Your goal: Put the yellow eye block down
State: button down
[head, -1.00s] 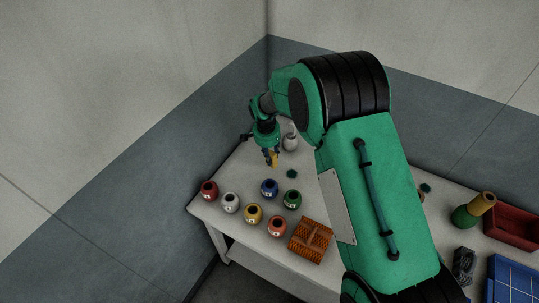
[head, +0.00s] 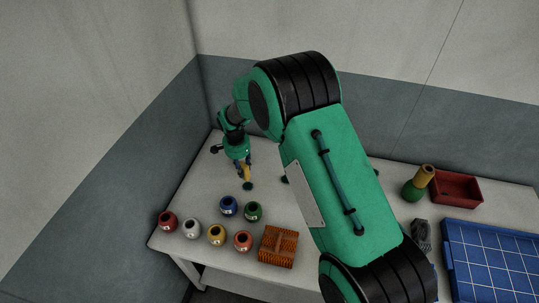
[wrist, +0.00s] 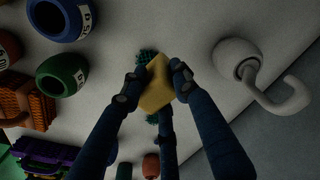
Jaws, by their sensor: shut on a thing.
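The yellow eye block (wrist: 157,88) is between the fingers of my gripper (wrist: 153,80) in the wrist view. In the head view, the yellow block (head: 247,174) shows small at the tips of my gripper (head: 245,170), above the table's far left part. A small dark green thing (head: 248,186) lies just under it. In the wrist view this dark green thing (wrist: 147,55) shows partly behind the block. I cannot tell whether the block touches it.
Several labelled pots, including a blue one (head: 228,206) and a green one (head: 253,211), stand nearer the front. An orange-brown slatted piece (head: 278,247) is beside them. A pale hooked thing (wrist: 237,58) is right of the block. A red tray (head: 456,187) and blue gridded tray (head: 490,255) lie far right.

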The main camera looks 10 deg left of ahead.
jog(key=w+d+m+g+p, duration=0.1)
jog(key=w+d+m, duration=0.3)
jog(key=d, duration=1)
jog(key=w+p, duration=0.1)
jog(key=w, duration=0.2)
jog(key=shift+d+m, duration=0.4)
jog(key=shift+r, duration=0.1)
jog(key=w+a, duration=0.3)
jog(key=w, duration=0.4)
jog(key=w+a+f, duration=0.1)
jog(key=w+a, duration=0.3)
jog(key=w, duration=0.3)
jog(key=shift+w+f+b, duration=0.2)
jog(key=shift+w+b, duration=0.05)
jog(key=shift+b, duration=0.1)
jog(key=shift+f, duration=1.75)
jog(key=shift+f, duration=0.15)
